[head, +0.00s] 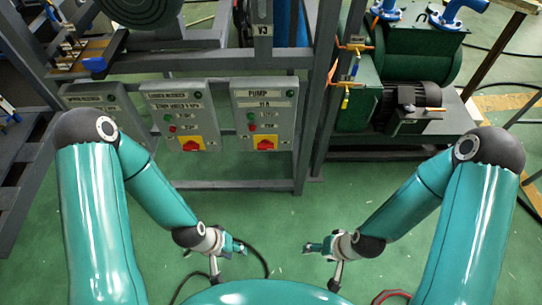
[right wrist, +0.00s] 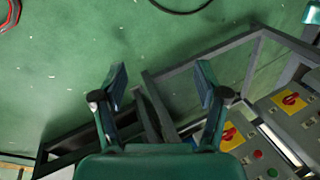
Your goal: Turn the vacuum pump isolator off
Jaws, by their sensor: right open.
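The vacuum pump isolator (head: 265,143) is a red rotary handle on a yellow plate, low on the grey box (head: 264,108) labelled PUMP in the head view. The handle's setting is too small to read. In the right wrist view, the isolator (right wrist: 230,137) appears at the lower right, partly beside my right finger. My right gripper (head: 312,247) is open and empty, low over the floor and apart from the box; its spread fingers (right wrist: 161,78) show in the wrist view. My left gripper (head: 240,247) hangs below the boxes, touching none; its jaw opening is unclear.
A similar box (head: 176,112) with its own red-yellow isolator (head: 191,143) stands left of the pump box; another box is further left. A grey frame post (head: 318,100) rises right of the pump box. Green pump machinery (head: 400,60) stands at upper right. The green floor (head: 290,215) in front is mostly clear.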

